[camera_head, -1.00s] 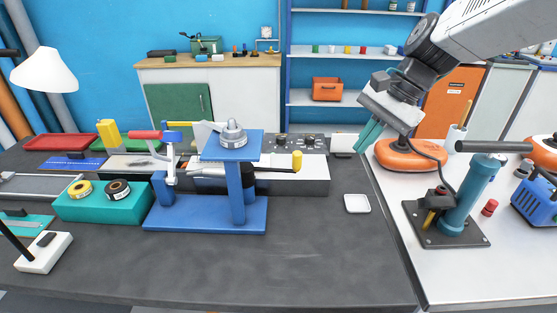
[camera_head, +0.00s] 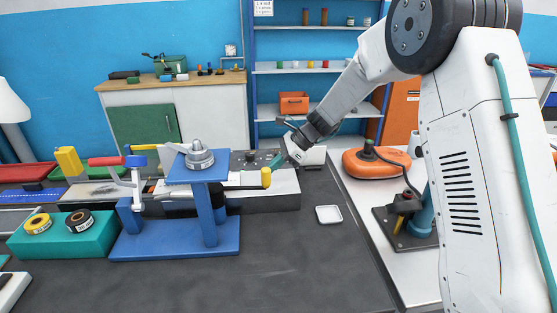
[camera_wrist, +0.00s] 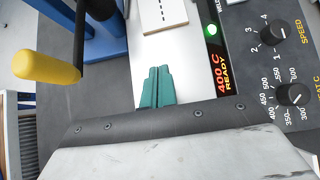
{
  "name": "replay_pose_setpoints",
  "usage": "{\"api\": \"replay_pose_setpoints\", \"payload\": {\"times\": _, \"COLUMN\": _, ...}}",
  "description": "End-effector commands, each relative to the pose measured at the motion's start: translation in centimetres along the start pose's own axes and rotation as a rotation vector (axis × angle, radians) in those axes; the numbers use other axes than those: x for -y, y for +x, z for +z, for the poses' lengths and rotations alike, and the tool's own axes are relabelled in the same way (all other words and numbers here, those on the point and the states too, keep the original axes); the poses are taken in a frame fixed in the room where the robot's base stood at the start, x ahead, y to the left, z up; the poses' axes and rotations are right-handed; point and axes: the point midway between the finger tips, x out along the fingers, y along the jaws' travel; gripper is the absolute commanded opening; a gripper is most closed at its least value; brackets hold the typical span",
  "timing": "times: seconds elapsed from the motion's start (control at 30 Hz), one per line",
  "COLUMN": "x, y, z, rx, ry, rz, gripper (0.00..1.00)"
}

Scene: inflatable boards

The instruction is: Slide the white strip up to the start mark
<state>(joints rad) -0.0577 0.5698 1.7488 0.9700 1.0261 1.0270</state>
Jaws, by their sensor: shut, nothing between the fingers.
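My gripper (camera_head: 274,161), with teal fingers, is shut and empty over the grey heating machine (camera_head: 285,203). In the wrist view the gripper (camera_wrist: 157,72) points along a plain white surface (camera_wrist: 176,50) beside the black control panel (camera_wrist: 268,50). Beyond the fingertips a pale flat piece with a row of dark dashes (camera_wrist: 158,14) lies on that surface, partly cut off by the frame. I cannot tell for sure which of these is the white strip. No start mark can be made out. Contact between fingers and surface cannot be told.
A blue stand (camera_head: 208,215) with a metal part on top is left of the machine. A yellow handle (camera_head: 266,177) sticks out in front, and shows close in the wrist view (camera_wrist: 47,67).

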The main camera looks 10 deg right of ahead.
Motion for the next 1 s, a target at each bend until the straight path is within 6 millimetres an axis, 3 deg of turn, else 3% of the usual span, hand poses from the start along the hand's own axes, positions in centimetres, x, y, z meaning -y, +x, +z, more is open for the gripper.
{"api": "replay_pose_setpoints", "payload": {"times": 0.2, "x": -0.1, "y": 4.8, "z": 0.0, "rx": -0.001, "ry": -0.001, "rz": 0.003, "gripper": 0.00}}
{"api": "replay_pose_setpoints", "payload": {"times": 0.4, "x": 0.0, "y": 6.6, "z": 2.1, "rx": -0.001, "ry": -0.004, "rz": 0.001, "gripper": 0.00}}
{"api": "replay_pose_setpoints", "payload": {"times": 1.0, "x": 0.2, "y": 7.0, "z": 2.6, "rx": 0.000, "ry": 0.004, "rz": -0.006, "gripper": 0.00}}
